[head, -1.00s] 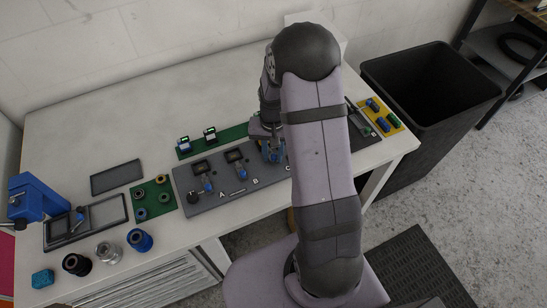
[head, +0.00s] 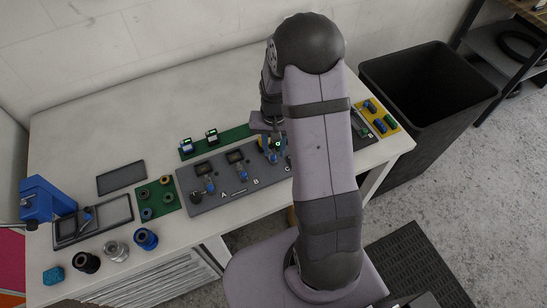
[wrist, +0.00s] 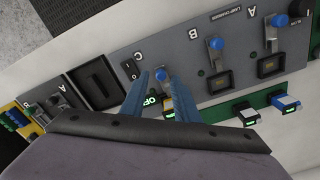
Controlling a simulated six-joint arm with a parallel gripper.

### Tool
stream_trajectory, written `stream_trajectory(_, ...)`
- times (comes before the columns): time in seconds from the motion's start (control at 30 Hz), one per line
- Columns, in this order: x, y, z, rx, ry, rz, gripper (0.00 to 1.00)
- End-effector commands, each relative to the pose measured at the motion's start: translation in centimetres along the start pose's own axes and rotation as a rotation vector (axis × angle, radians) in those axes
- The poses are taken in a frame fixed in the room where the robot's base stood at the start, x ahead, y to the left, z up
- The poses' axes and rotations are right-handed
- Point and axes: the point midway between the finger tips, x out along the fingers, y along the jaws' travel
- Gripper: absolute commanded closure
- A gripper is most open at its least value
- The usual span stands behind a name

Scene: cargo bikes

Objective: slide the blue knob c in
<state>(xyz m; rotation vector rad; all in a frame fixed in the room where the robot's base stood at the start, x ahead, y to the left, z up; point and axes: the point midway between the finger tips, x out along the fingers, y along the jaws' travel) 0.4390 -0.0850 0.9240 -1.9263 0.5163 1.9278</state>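In the wrist view, blue knob C (wrist: 162,74) stands on the grey panel (wrist: 195,62) beside the letter C. My gripper's (wrist: 161,76) two blue fingers lie on either side of it, with small gaps, so it looks open. Behind the knob, between the fingers, green-lit lettering (wrist: 150,100) shows, partly hidden by a finger. Blue knob B (wrist: 216,44) and blue knob A (wrist: 280,20) stand on their metal strips beside dark sockets. In the head view my gripper (head: 270,152) is over the right part of the panel (head: 215,200); my arm hides much of C.
Small blue-white units (wrist: 284,103) sit on a green strip (wrist: 207,112) beside the panel. A black rocker switch (wrist: 129,69) is close to my fingers. A yellow tray (head: 388,126) is at the table's right end. The rear table is clear.

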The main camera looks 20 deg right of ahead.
Motion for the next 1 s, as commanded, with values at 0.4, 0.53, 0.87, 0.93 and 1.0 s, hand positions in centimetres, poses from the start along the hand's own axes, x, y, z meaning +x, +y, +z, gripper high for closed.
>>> stream_trajectory(0.4,-2.0,1.7,2.9,0.001,0.0,0.0,0.72)
stream_trajectory(0.53,-2.4,2.2,3.8,0.001,0.0,0.0,0.72)
stream_trajectory(0.87,-2.7,2.7,4.7,0.0,0.001,0.0,0.72)
stream_trajectory(0.93,-2.7,2.7,4.7,0.0,0.001,0.0,0.72)
stream_trajectory(1.0,-2.7,2.7,4.7,0.0,0.0,0.0,0.72)
